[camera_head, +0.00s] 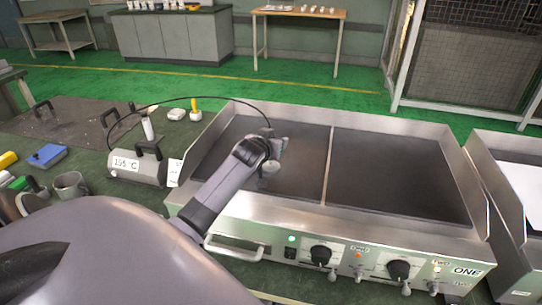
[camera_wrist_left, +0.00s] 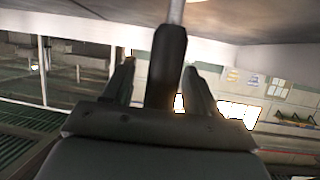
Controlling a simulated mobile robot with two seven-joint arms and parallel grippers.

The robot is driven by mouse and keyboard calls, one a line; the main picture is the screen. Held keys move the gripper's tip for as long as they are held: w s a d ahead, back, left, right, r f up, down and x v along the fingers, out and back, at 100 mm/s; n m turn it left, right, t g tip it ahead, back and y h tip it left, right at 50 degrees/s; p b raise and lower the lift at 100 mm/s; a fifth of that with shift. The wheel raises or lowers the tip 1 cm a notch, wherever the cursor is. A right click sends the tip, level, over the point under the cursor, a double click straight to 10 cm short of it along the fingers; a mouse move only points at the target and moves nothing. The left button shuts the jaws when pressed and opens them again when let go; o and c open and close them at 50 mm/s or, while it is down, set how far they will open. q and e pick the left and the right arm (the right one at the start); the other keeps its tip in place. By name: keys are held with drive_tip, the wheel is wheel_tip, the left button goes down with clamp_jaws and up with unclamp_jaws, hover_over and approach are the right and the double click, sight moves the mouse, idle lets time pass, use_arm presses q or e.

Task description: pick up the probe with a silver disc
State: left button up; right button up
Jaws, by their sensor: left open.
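My left arm reaches over the left plate of the griddle (camera_head: 225,150), and its gripper (camera_head: 276,148) is there. In the left wrist view the gripper (camera_wrist_left: 160,72) is open, with a finger on each side of a dark probe handle (camera_wrist_left: 167,62). A silver rod (camera_wrist_left: 175,11) extends from that handle. Whether the fingers touch the handle cannot be told. In the head view a dark piece of the probe (camera_head: 266,132) shows beside the gripper, with a black cable arching to it from the left. My right gripper is out of view.
A metal device labelled 195 °C (camera_head: 137,167) stands left of the griddle, with a white cylinder (camera_head: 148,127) by it. The right griddle plate (camera_head: 395,172) is clear.

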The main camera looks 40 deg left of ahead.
use_arm(q)
clamp_jaws()
drive_tip(key=shift+r, duration=0.15)
